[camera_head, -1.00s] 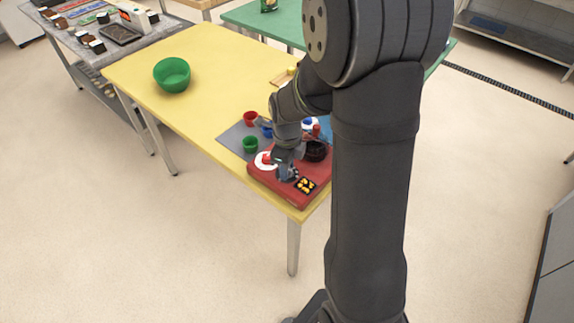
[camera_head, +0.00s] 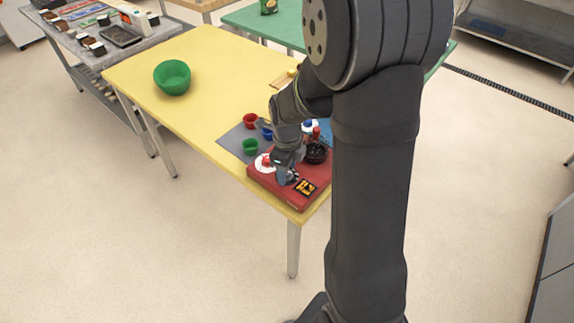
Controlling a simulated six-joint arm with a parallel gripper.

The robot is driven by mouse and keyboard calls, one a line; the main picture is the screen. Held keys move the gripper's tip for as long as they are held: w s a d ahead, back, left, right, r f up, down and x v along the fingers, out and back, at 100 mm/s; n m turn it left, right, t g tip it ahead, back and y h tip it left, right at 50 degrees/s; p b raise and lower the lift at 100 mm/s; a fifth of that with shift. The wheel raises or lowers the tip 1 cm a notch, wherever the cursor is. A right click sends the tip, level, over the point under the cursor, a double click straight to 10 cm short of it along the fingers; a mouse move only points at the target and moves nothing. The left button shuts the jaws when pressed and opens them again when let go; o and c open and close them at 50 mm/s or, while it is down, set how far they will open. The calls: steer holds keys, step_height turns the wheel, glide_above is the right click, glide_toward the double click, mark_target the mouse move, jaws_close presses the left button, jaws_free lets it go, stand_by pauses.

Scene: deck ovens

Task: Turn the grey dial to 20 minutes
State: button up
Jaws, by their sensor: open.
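A red control panel (camera_head: 262,180) lies at the near corner of the yellow table. My gripper (camera_head: 286,178) points down at the panel, between a white disc with a red knob (camera_head: 266,160) and a black display with orange marks (camera_head: 306,187). The jaws are open and small in the picture. A bit of grey shows at the fingertips, but I cannot tell dial from finger there. The grey dial and any minute marks are mostly hidden by my gripper. I cannot tell whether the fingers touch it.
A dark round bowl-like thing (camera_head: 316,153) and a red upright piece (camera_head: 316,134) stand right of my wrist. Red (camera_head: 250,121) and green cups (camera_head: 250,146) stand on a grey mat (camera_head: 232,137). A large green bowl (camera_head: 172,78) sits far left. The table's middle is clear.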

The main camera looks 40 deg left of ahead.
step_height(320, 180, up, 17)
steer(key=shift+r, duration=0.2)
stand_by(0.3)
stand_by(0.4)
step_height(320, 180, down, 18)
steer(key=shift+r, duration=0.25)
stand_by(0.3)
